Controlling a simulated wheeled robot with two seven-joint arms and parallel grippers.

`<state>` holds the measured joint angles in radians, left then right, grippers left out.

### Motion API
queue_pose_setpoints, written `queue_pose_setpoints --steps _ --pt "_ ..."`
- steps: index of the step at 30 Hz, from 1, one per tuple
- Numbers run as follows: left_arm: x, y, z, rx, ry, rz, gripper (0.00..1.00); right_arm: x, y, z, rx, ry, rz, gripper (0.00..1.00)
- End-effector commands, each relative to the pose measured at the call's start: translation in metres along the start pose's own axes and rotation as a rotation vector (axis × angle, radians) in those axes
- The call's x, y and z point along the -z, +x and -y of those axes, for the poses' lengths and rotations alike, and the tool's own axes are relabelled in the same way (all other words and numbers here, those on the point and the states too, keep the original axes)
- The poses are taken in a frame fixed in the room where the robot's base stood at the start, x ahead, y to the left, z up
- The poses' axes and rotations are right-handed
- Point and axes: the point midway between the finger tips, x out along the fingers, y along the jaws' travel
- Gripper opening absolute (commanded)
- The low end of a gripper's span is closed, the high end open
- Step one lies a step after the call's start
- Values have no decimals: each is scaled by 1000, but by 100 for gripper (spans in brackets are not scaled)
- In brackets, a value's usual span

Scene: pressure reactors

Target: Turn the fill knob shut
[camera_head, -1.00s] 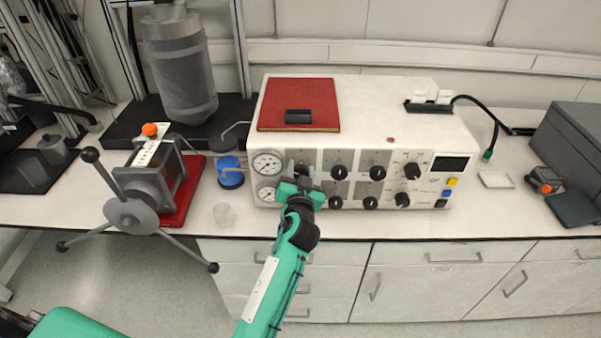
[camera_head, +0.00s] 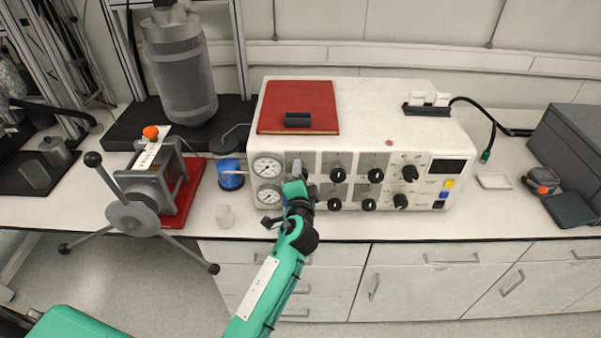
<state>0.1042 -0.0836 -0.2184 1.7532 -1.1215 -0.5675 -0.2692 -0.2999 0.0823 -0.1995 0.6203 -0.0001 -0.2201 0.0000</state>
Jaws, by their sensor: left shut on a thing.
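The white control unit (camera_head: 455,135) has two rows of black knobs on its front panel. My left gripper (camera_head: 297,177) is at the leftmost knob column, right of the two round gauges. It is shut on a knob there, which the fingers and wrist mostly hide. The gripper is rolled, so its fingers show nearly edge-on. The panel lettering is too small to read, so I cannot confirm the fill label. Other knobs stay clear of the gripper, such as the upper one (camera_head: 338,175) and the lower one (camera_head: 335,204). My right gripper is out of view.
The upper gauge (camera_head: 267,168) and lower gauge (camera_head: 269,196) sit just left of my gripper. A small clear cup (camera_head: 225,216) stands near the bench edge. A grey device with spoked handles (camera_head: 133,217) is further left. A red book (camera_head: 300,105) lies on the unit.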

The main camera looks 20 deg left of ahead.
Motion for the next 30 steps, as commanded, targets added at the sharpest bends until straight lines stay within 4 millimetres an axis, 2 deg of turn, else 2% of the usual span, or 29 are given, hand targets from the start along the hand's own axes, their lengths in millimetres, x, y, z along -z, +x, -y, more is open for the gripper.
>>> queue_pose_setpoints --steps 12,27,28,30 --pt "0 0 0 1 161 -1 17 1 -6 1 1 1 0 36" --pt "0 0 0 1 177 -1 17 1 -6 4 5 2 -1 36" --pt "0 0 0 1 177 -1 43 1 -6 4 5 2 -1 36" --pt "0 0 0 1 177 -1 57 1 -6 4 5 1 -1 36"
